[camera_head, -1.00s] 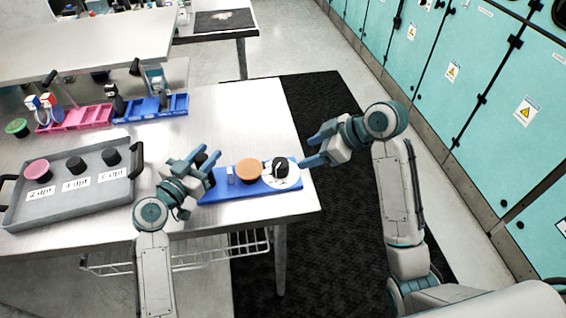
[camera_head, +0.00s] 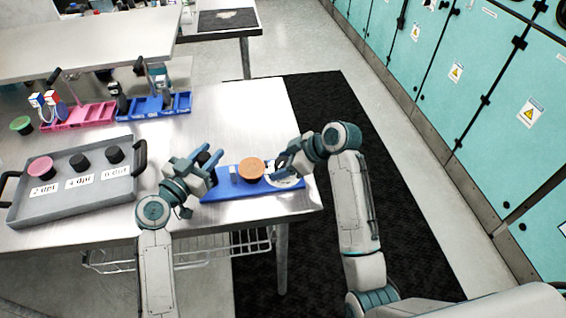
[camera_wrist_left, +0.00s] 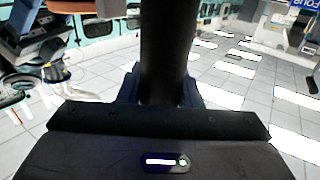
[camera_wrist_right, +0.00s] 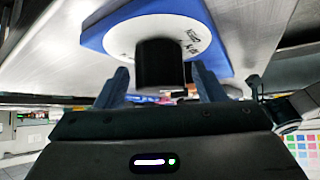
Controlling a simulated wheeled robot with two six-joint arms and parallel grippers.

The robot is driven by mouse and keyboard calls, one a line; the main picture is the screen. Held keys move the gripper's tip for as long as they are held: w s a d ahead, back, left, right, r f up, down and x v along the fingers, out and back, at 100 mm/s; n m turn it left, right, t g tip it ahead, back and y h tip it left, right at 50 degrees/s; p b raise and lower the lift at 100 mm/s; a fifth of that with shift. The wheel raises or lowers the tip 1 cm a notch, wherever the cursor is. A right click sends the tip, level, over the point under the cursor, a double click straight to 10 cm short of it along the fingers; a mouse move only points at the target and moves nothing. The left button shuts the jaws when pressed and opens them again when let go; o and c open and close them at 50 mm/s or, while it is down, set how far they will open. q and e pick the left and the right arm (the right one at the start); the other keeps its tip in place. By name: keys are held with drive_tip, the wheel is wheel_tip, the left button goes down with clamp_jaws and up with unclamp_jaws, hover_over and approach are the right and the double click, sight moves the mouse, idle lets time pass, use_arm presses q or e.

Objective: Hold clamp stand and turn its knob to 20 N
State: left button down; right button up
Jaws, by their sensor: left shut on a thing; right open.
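The clamp stand is a blue base (camera_head: 225,191) lying near the table's front right corner, with an orange round cap (camera_head: 251,169) on it. Its white dial (camera_head: 290,182) is at the right end and is partly hidden by my right gripper in the head view. My left gripper (camera_head: 207,165) is shut on the stand's dark post (camera_wrist_left: 168,50) at the left end. In the right wrist view the black knob (camera_wrist_right: 162,64) stands on the white dial. My right gripper (camera_wrist_right: 158,90) is open, with its fingers on either side of the knob. The pointer reading is not clear.
A grey tray (camera_head: 100,195) with a pink cap, black caps and labels lies at the left. Pink (camera_head: 82,118) and blue (camera_head: 140,108) racks stand behind it. The steel table (camera_head: 240,120) is clear behind the stand.

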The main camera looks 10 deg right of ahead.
drive_tip(key=c, duration=1)
drive_tip(key=m+t+h, duration=0.2)
drive_tip(key=m, duration=0.2)
drive_tip(key=shift+m+t, duration=0.4)
drive_tip(key=o, duration=1)
drive_tip(key=v, duration=1.2)
drive_tip(key=shift+a, duration=0.15)
drive_tip(key=shift+r, duration=0.1)
